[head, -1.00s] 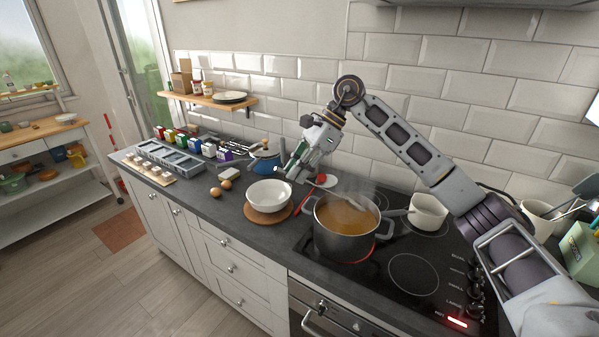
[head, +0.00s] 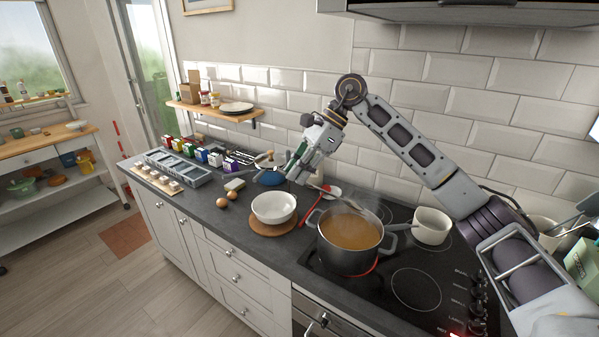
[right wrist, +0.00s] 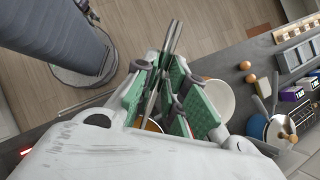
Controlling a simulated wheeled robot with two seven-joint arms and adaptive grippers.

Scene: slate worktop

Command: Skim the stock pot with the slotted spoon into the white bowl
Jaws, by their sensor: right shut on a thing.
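The stock pot (head: 350,259), a steel pot of brown-orange stock, stands on the hob. The white bowl (head: 273,209) sits on a round wooden board left of it. My right gripper (head: 298,174) is above the counter behind the bowl, shut on the grey handle of the slotted spoon (head: 347,200). The spoon slants right toward the pot; its head is at the pot's far side, and I cannot tell whether it touches the stock. In the right wrist view the handle (right wrist: 171,42) sticks out between the green-padded fingers. The bowl (right wrist: 219,100) is partly hidden there. My left gripper is not in view.
A small cream pot (head: 431,227) stands right of the stock pot. A red-handled utensil (head: 311,208) lies between bowl and pot. Two eggs (head: 227,198), a grey tray (head: 178,168) and several coloured boxes (head: 208,154) are at the left. The front right burner is clear.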

